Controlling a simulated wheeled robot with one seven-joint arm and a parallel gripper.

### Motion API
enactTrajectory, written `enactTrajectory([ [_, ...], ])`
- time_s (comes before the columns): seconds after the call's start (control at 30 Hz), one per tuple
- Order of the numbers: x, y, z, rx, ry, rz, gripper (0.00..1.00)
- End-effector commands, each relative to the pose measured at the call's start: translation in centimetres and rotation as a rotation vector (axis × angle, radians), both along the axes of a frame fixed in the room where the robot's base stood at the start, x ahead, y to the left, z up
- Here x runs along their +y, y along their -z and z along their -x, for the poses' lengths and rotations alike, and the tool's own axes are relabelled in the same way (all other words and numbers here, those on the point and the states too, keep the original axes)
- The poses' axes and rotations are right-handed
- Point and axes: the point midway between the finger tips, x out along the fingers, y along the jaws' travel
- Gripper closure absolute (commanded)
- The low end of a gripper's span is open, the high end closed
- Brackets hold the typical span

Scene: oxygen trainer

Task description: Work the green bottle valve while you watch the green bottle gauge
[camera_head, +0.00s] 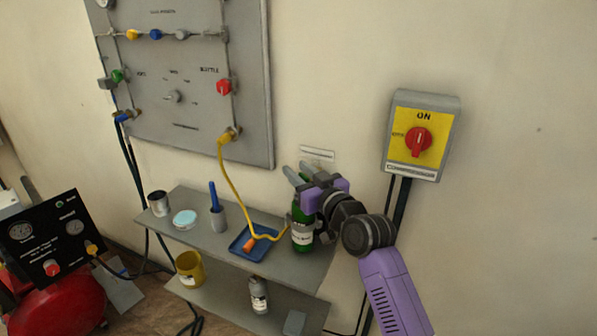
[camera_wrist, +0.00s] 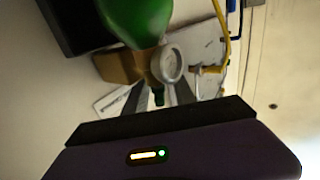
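The green bottle (camera_head: 302,235) stands upright at the right end of the upper shelf. Its green body (camera_wrist: 138,18) hangs at the top of the wrist view. Beside it there are a brass-coloured block (camera_wrist: 122,66) and a round grey-rimmed gauge (camera_wrist: 170,66); the gauge reading is too blurred to tell. A small green knob (camera_wrist: 158,97), seemingly the valve, shows between my grey fingers. My gripper (camera_head: 297,173) is at the bottle's top, with its two fingers apart. It appears open around the knob; contact cannot be made out. In the head view my gripper hides the valve and gauge.
A yellow hose (camera_head: 231,185) runs from the wall panel (camera_head: 255,80) to the bottle area. A blue tray (camera_head: 240,244), a cup with a blue tool (camera_head: 217,216) and a tin (camera_head: 159,204) share the shelf (camera_head: 190,237). A compressor switch (camera_head: 418,141) is on the wall.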

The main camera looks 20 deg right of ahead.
Motion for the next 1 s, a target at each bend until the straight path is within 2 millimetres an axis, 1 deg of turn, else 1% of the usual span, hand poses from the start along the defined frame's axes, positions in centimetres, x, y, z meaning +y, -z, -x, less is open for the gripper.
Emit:
enactTrajectory([
  [0.17, -0.5, 0.1, 1.6, -0.001, 0.002, -0.002, 0.68],
  [0.4, -1.4, 0.2, 5.4, 0.0, 0.003, -0.001, 0.68],
  [0.53, -1.6, 0.1, 6.8, 0.0, 0.001, -0.002, 0.68],
  [0.7, -1.8, 0.0, 7.5, 0.0, 0.001, -0.001, 0.68],
  [1.0, -1.8, 0.0, 7.5, 0.0, 0.001, 0.0, 0.68],
])
